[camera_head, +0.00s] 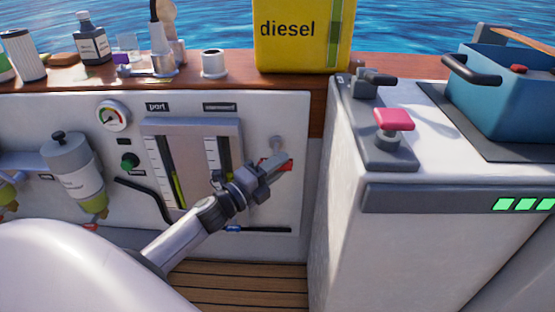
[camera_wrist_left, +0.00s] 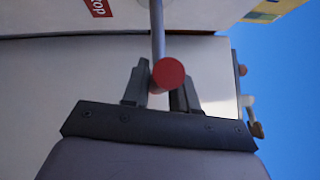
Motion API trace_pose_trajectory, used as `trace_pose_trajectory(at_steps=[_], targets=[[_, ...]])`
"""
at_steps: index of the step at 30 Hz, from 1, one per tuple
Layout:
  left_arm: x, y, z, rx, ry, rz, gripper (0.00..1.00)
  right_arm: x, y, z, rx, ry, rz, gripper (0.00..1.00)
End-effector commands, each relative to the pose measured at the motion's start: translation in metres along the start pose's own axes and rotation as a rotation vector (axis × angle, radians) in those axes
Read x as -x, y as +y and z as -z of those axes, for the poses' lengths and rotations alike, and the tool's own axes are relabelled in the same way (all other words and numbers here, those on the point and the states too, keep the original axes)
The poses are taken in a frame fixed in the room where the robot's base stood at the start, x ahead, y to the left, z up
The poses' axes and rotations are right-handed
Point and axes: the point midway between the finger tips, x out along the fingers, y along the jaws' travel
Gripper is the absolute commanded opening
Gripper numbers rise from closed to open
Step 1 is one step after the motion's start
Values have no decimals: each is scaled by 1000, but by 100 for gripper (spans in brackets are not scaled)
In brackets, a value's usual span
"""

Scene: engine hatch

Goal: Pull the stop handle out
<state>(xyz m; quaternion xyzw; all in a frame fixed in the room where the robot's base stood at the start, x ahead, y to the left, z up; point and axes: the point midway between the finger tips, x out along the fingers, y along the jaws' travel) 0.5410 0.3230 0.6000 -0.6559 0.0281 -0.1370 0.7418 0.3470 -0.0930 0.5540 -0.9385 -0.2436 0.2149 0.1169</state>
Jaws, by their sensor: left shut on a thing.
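The stop handle (camera_wrist_left: 168,74) shows in the left wrist view as a round red end with a grey rod running up from it. My left gripper (camera_wrist_left: 162,88) is shut on it, with one dark finger on each side. A red label (camera_wrist_left: 100,7) with white letters, partly readable as "top", is on the panel close by. In the head view my left gripper (camera_head: 279,166) reaches the right part of the white panel (camera_head: 265,110), over the red label. There the gripper hides most of the handle. My right gripper is in neither view.
A white console with a pink-topped lever (camera_head: 393,119) stands to the right. A yellow diesel can (camera_head: 303,40) and several small items stand on the wooden ledge (camera_head: 235,82). Two gauge tubes (camera_head: 168,170) and a filter (camera_head: 74,170) are left of my gripper.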

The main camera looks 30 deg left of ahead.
Motion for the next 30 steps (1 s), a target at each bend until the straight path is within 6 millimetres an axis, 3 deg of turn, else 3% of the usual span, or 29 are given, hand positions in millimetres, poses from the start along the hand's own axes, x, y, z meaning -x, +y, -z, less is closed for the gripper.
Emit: trace_pose_trajectory(at_steps=[11,12,13,23,30], targets=[[5,-1,6,1,7,1,0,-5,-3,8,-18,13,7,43],[5,-1,7,2,8,1,38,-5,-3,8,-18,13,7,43],[5,-1,6,1,7,1,47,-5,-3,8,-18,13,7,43],[5,-1,4,1,2,0,48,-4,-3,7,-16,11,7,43],[28,-1,5,2,2,-2,48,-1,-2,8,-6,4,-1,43]])
